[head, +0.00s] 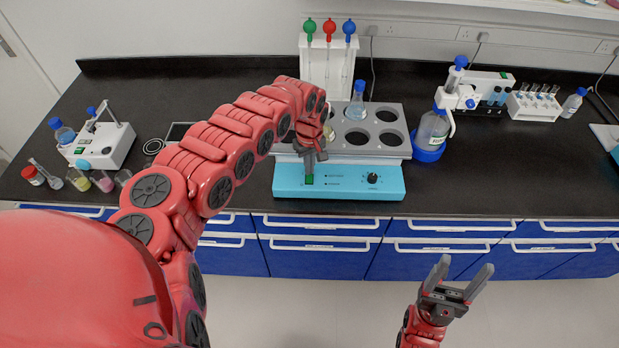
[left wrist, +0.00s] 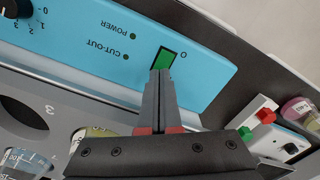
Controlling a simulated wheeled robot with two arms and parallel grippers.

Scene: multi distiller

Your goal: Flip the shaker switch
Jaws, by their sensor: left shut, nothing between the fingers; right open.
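The shaker (head: 339,187) is a light blue box with a grey holed rack (head: 375,150) on top, on the black bench. Its green switch (head: 309,180) is at the left of the blue front panel, and shows in the left wrist view (left wrist: 165,58). My left gripper (head: 312,165) is shut and empty, fingertips right at the switch. In the left wrist view its fingertips (left wrist: 160,76) overlap the switch's lower edge; whether they touch cannot be told. My right gripper (head: 457,280) is open and empty, in front of the bench.
A flask (head: 356,103) stands in the rack. A pipette stand (head: 328,62) is behind it. A blue-capped bottle (head: 431,132) stands close to the shaker's right. A white device (head: 103,143) and small vessels are at the left.

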